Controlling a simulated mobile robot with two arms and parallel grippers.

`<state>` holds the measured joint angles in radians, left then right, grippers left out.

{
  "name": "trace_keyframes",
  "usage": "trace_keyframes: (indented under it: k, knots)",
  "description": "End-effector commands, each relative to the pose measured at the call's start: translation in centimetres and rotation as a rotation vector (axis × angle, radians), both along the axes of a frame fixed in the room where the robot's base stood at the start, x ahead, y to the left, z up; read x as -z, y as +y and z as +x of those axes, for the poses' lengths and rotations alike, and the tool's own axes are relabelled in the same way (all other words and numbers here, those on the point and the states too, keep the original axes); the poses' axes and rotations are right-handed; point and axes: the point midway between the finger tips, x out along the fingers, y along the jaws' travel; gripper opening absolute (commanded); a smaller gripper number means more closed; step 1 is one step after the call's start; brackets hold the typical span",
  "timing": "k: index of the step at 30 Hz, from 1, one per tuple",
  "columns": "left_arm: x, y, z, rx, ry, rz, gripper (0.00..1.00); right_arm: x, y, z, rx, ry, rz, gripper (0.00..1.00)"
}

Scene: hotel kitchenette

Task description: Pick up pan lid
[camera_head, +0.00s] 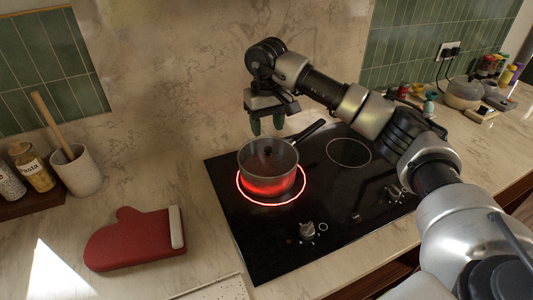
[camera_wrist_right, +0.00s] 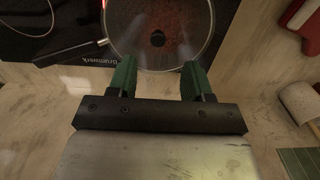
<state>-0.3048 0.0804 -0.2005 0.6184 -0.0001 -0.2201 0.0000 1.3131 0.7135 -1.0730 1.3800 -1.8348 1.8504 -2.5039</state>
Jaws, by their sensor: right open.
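The pan lid (camera_head: 267,156) is a glass disc with a dark knob, and it sits on the saucepan (camera_head: 270,183). The pan stands on a red glowing burner, its dark handle pointing to the back right. In the right wrist view the lid (camera_wrist_right: 180,25) is at the top, with its dark knob near the middle. My right gripper (camera_head: 267,126) is open and empty, above and slightly behind the lid, fingers pointing down. In the wrist view its green fingertips (camera_wrist_right: 157,75) are apart, just short of the lid's knob. My left gripper is not in view.
The black cooktop (camera_head: 300,252) has an unlit burner (camera_head: 349,152) on the right and knobs in front. A red oven mitt (camera_head: 137,240) lies at the front left. A utensil crock (camera_head: 78,172) and jars stand at the far left. Marble counter is clear between mitt and cooktop.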

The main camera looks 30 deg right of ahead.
Motion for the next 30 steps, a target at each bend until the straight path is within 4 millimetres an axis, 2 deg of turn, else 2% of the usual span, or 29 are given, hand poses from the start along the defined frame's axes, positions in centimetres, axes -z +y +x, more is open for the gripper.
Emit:
trace_keyframes:
  k: [6,13,16,20,26,30]
  knots:
    - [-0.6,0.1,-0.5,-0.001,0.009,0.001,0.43,1.9,0.0,0.0,0.001,0.0,0.002,0.5]
    - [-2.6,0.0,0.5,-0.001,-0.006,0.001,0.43,4.8,-0.3,-0.2,0.0,0.005,0.002,0.5]
    - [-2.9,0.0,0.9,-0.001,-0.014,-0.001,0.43,6.3,-0.3,-0.1,0.0,0.003,0.003,0.5]
    - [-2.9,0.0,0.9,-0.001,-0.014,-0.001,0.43,7.1,-0.3,0.0,0.0,-0.001,0.003,0.5]
    - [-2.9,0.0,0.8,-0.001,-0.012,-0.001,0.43,7.2,-0.3,0.0,0.0,-0.001,0.003,0.5]
    - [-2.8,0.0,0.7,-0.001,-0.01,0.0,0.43,7.1,-0.3,0.0,0.0,-0.001,0.003,0.29]
